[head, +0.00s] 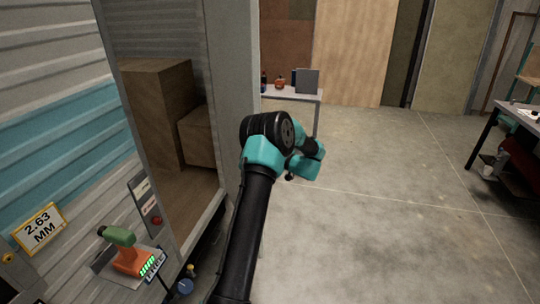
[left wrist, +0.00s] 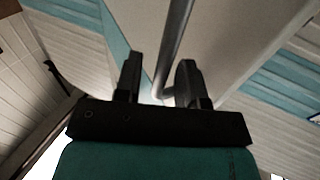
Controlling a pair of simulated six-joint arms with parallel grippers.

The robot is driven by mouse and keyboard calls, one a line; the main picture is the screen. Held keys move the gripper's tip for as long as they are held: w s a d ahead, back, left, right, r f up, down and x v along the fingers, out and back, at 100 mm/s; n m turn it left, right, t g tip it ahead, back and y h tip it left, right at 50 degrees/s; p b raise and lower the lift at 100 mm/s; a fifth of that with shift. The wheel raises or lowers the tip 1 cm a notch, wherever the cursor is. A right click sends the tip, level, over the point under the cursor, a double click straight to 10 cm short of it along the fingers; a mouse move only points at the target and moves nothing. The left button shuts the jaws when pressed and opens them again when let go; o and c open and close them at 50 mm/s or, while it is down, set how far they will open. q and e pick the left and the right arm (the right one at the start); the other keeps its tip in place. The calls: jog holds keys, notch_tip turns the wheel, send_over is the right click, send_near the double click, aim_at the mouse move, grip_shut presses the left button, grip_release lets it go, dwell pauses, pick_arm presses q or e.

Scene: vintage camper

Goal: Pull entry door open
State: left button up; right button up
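In the head view the camper's open doorway (head: 165,205) is at the left, with a pale grey upright panel (head: 235,60) along its right side. I cannot tell if that panel is the door or its frame. One black and teal arm of mine rises past it; its gripper is mostly hidden. In the left wrist view a grey metal bar handle (left wrist: 173,50) runs down from the top across a pale panel (left wrist: 230,35). My left gripper (left wrist: 158,75) has its two fingers apart, with the bar's bent lower end between them. Contact cannot be told. My right gripper is not in view.
Brown boxes (head: 158,110) stand inside the doorway. An orange and green tool (head: 128,258) sits by the camper wall at the lower left. A small table (head: 300,95) is behind the arm, a workbench (head: 515,110) at the right. The concrete floor (head: 400,210) between is clear.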

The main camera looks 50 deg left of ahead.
pick_arm(q)
jog(key=shift+d, duration=0.15)
jog(key=v, duration=1.7)
jog(key=w+d+f+m+t+h, duration=0.2)
jog(key=d+f+m+t, duration=0.1)
jog(key=f+m+t, duration=0.25)
jog(key=w+d+f+m+t+h, duration=0.2)
jog(key=d+f+m+t, duration=0.2)
jog(key=f+t, duration=0.3)
jog(key=s+d+f+m+t+h, duration=0.25)
jog(key=d+f+m+h, duration=0.25)
jog(key=d+f+h, duration=0.4)
jog(key=s+d+f+m+g+h, duration=0.2)
jog(key=s+d+f+g+h, duration=0.1)
jog(key=s+d, duration=0.6)
jog(key=s+d+f+m+g+h, duration=0.3)
jog(key=s+d, duration=0.6)
jog(key=s, duration=0.5)
jog(key=f+g+h, duration=0.1)
jog(key=g+h, duration=0.1)
jog(key=g, duration=0.1)
jog(key=shift+s, duration=0.25)
